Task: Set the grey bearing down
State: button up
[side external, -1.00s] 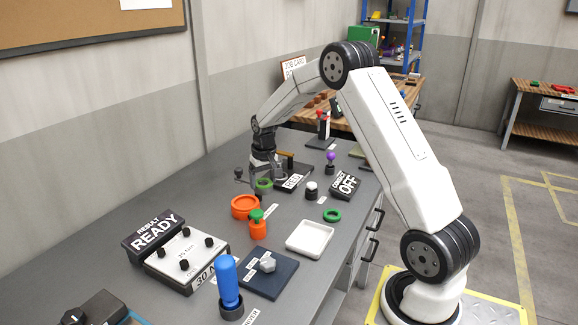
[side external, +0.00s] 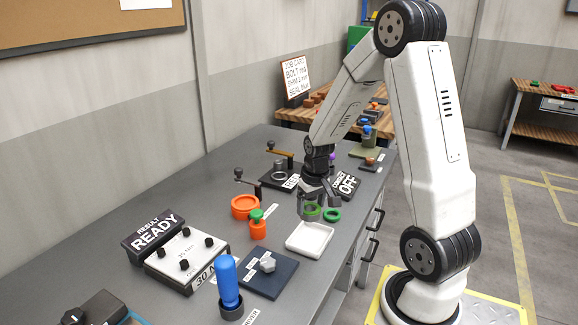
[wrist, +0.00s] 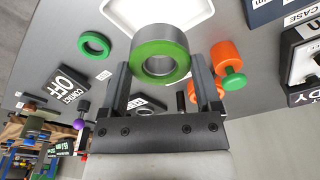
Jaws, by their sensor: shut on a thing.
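The grey bearing, a short thick ring with a green face, is between the fingers of my gripper (wrist: 163,88). In the wrist view the bearing (wrist: 160,43) shows its green face and its open bore. In the side view my gripper (side external: 318,208) points down, shut on the bearing (side external: 312,210), just behind the white tray (side external: 291,245). The bearing appears to be above the bench, but its exact height is hard to tell. The tray is empty and also shows in the wrist view (wrist: 125,16).
A loose green ring (side external: 332,215) lies right of my gripper. An orange ring (side external: 234,207) and an orange piece with a green top (side external: 258,228) stand to the left. The CONTACT OFF sign (side external: 347,186) is behind. A dark pad with a grey nut (side external: 267,263) lies in front.

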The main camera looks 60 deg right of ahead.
aim_at(313, 210)
jog(key=shift+s+a, duration=0.1)
jog(key=shift+s, duration=0.15)
jog(key=shift+f, duration=2.25)
jog(key=shift+f, duration=0.1)
jog(key=shift+f, duration=1.65)
jog(key=shift+f, duration=0.1)
jog(key=o, duration=0.9)
jog(key=shift+s+a+r, duration=0.1)
jog(key=shift+s+r, duration=0.1)
jog(key=shift+r, duration=1.8)
jog(key=shift+s+a+r, duration=0.15)
jog(key=shift+s+r, duration=0.05)
jog(key=shift+r, duration=1.85)
jog(key=shift+s+a+r, duration=0.1)
jog(key=shift+s+r, duration=0.1)
jog(key=shift+r, duration=1.8)
